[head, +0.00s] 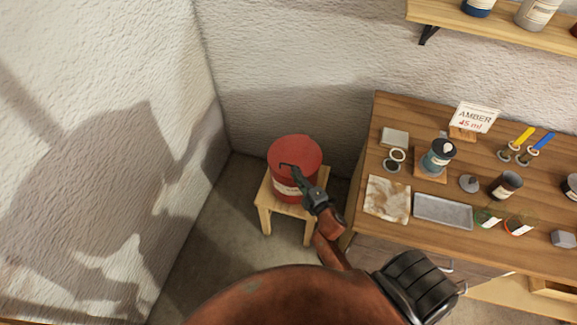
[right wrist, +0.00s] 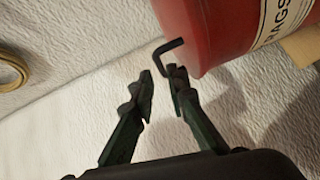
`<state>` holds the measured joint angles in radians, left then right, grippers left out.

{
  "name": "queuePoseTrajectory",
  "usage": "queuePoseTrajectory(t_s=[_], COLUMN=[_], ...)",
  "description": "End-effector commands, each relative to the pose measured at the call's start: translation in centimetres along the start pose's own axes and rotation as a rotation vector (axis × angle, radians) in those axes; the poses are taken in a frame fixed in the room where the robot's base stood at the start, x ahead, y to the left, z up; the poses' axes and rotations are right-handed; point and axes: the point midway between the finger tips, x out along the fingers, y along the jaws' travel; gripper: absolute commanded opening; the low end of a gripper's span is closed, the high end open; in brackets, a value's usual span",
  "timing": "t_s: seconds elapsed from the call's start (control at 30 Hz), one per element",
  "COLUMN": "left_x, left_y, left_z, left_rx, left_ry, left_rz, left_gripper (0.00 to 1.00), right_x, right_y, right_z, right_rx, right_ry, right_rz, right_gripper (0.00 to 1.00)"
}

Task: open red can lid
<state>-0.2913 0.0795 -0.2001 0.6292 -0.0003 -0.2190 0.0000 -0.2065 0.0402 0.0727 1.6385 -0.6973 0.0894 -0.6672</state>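The red can (head: 294,157) stands on a small wooden stool (head: 265,208) near the wall corner, its round red lid facing up and shut. In the right wrist view the can (right wrist: 215,25) fills the top right, with a cream label reading RAGS. A thin black hooked bar (right wrist: 168,48) shows beside the can, partly behind one finger. My right gripper (head: 298,174) is at the near side of the can in the head view. In the right wrist view its fingers (right wrist: 161,80) are apart; I see nothing clearly clamped between them. My left gripper is not in view.
A wooden workbench (head: 400,227) stands right of the stool, with jars, brushes, a grey tray (head: 443,211), a stained cloth (head: 387,198) and an AMBER sign (head: 474,117). A shelf (head: 490,28) is above. Walls are close behind and left of the stool.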

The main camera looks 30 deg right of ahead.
Motion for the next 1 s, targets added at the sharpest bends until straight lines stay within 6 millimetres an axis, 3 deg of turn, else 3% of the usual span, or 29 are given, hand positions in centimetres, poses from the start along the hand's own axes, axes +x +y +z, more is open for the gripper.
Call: queuePoseTrajectory(t_s=[0.2, 0.4, 0.77, 1.0], left_x=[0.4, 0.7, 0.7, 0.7], left_y=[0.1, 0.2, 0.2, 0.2], left_z=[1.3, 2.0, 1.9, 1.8], left_rx=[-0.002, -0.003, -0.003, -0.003], left_ry=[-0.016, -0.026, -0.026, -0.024], left_rz=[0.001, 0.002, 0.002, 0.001], left_gripper=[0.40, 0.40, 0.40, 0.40], right_x=[3.7, 5.7, 6.1, 6.1], right_y=[-0.1, -0.1, -0.1, -0.1], right_z=[0.0, 0.1, 0.1, 0.0], right_rx=[0.002, 0.003, 0.004, 0.004], right_ry=[0.001, -0.001, -0.001, -0.001], right_rz=[0.000, -0.001, -0.002, -0.002], right_gripper=[0.14, 0.14, 0.14, 0.00])
